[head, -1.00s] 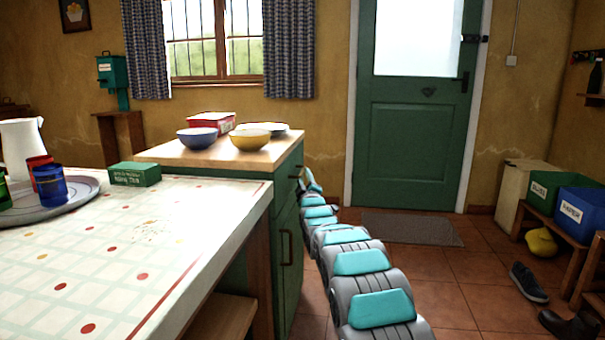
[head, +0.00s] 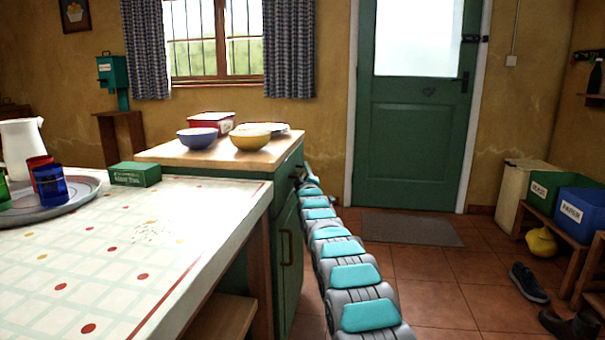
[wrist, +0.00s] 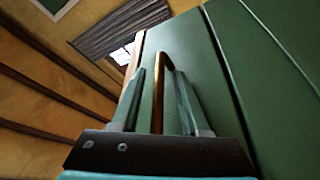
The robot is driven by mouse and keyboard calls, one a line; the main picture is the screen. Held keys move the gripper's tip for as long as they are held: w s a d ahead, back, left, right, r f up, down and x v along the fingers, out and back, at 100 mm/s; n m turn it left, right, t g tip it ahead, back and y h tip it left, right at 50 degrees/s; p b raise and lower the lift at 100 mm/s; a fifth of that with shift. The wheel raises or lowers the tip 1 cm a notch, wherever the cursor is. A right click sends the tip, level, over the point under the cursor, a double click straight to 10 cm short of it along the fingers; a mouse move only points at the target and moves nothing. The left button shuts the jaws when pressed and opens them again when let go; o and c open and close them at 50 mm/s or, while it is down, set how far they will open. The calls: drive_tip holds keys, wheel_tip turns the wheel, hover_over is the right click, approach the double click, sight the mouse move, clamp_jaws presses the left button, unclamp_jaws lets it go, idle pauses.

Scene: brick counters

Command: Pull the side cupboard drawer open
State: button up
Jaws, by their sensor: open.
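The side cupboard (head: 287,281) is green with a wooden top. Its drawer front (head: 293,170) is high on the right-hand side, above a door with its own handle (head: 286,247). My arm reaches along that side to the drawer, and my gripper is small and partly hidden there in the head view. In the wrist view, my gripper (wrist: 161,76) is open, with one finger on each side of a brass bar handle (wrist: 158,92). The handle stands on a green front (wrist: 205,75), which looks shut in the head view. Contact between fingers and handle cannot be told.
Bowls (head: 249,140) and a red box (head: 211,120) stand on the cupboard top. A table with a patterned cloth (head: 120,260) is at the front left. The tiled floor (head: 440,290) right of my arm is clear up to the mat (head: 410,229).

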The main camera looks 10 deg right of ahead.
clamp_jaws()
idle(1.4)
